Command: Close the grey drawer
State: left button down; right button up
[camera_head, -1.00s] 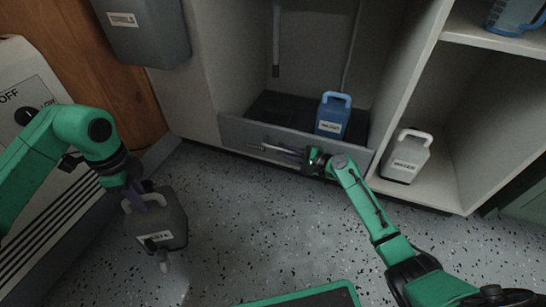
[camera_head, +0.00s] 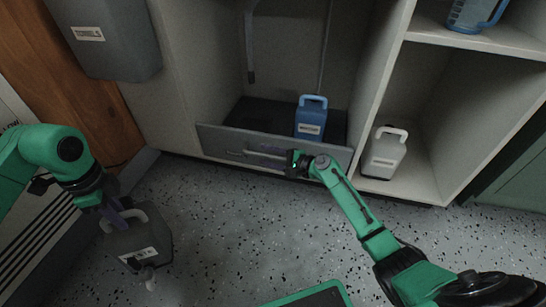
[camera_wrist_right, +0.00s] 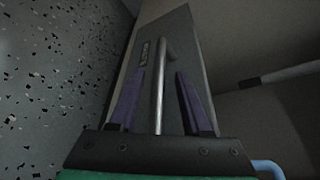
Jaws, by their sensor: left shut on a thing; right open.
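The grey drawer (camera_head: 222,141) is low in the cabinet, its front close to the line of the cabinet's front edge; I cannot tell exactly how far out it stands. Its bar handle shows in the right wrist view (camera_wrist_right: 160,88). My right gripper (camera_head: 270,153) is open at the drawer front, with its two fingers (camera_wrist_right: 158,100) on either side of the handle and gaps beside the bar. My left gripper (camera_head: 125,214) is shut on the handle of a dark grey jug (camera_head: 143,240) and holds it at the lower left, spout downward.
A blue jug (camera_head: 311,121) stands behind the drawer front. A white jug (camera_head: 384,155) stands in the compartment to the right. A blue measuring jug (camera_head: 470,14) is on the upper shelf. A grey bin (camera_head: 105,45) hangs at upper left. Speckled floor in front is mostly clear.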

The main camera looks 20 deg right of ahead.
pick_arm(q)
notch_tip(320, 180, up, 5)
jog(key=p, duration=0.4)
jog(key=shift+r+p, duration=0.15)
jog(key=shift+p, duration=0.15)
pick_arm(e)
jog(key=v, duration=1.1)
jog(key=shift+d, duration=0.2)
jog(key=shift+s, duration=0.1)
